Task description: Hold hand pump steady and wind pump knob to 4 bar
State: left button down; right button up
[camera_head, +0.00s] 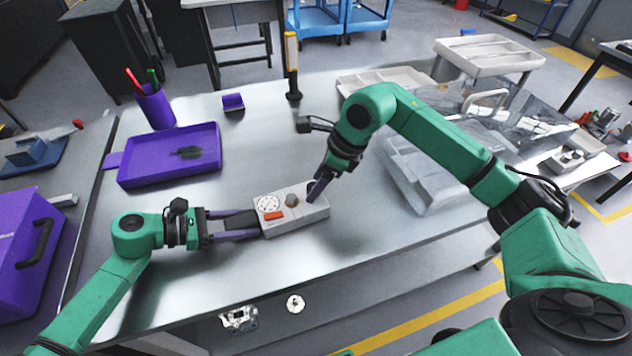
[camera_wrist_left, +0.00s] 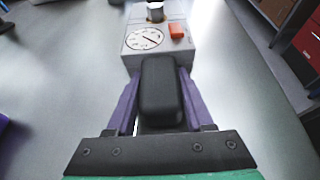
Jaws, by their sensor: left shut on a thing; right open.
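The hand pump (camera_head: 297,218) is a light grey box with a white dial, an orange patch and a dark handle, lying on the metal table. It also shows in the left wrist view (camera_wrist_left: 132,59). My left gripper (camera_head: 252,224) is shut on the pump's black handle (camera_wrist_left: 161,92), with a purple finger on each side. The pump knob (camera_head: 290,199) stands up from the pump's top and shows at the top of the left wrist view (camera_wrist_left: 155,12). My right gripper (camera_head: 314,190) is open beside the knob at the pump's right end, pointing down. The dial's reading is too small to tell.
A purple tray (camera_head: 170,173) and a purple pen cup (camera_head: 155,107) stand at the left. A clear plastic container (camera_head: 425,170) lies at the right. A yellow-and-black upright tool (camera_head: 292,65) stands at the back. The table's front edge is close to the pump.

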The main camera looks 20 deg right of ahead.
jog(key=shift+w+a+f, duration=0.1)
jog(key=shift+f, duration=0.2)
grip_shut()
jog(key=shift+m, duration=0.4)
jog(key=m+t+h, duration=0.1)
jog(key=m, duration=0.3)
jog(key=shift+a, duration=0.1)
jog(key=m+h, duration=0.1)
jog(key=m, duration=0.1)
jog(key=m+t+h, duration=0.1)
jog(key=m, duration=0.2)
jog(key=shift+s+a, duration=0.15)
jog(key=shift+s, duration=0.05)
jog(key=m+h, duration=0.1)
jog(key=m, duration=0.1)
jog(key=m+h, duration=0.1)
jog(key=m, duration=0.2)
jog(key=shift+a+r, duration=0.1)
jog(key=shift+a, duration=0.1)
jog(key=m+h, duration=0.1)
jog(key=m, duration=0.1)
jog(key=m+g, duration=0.1)
jog(key=m, duration=0.2)
jog(key=shift+w+h, duration=0.1)
jog(key=shift+h, duration=0.3)
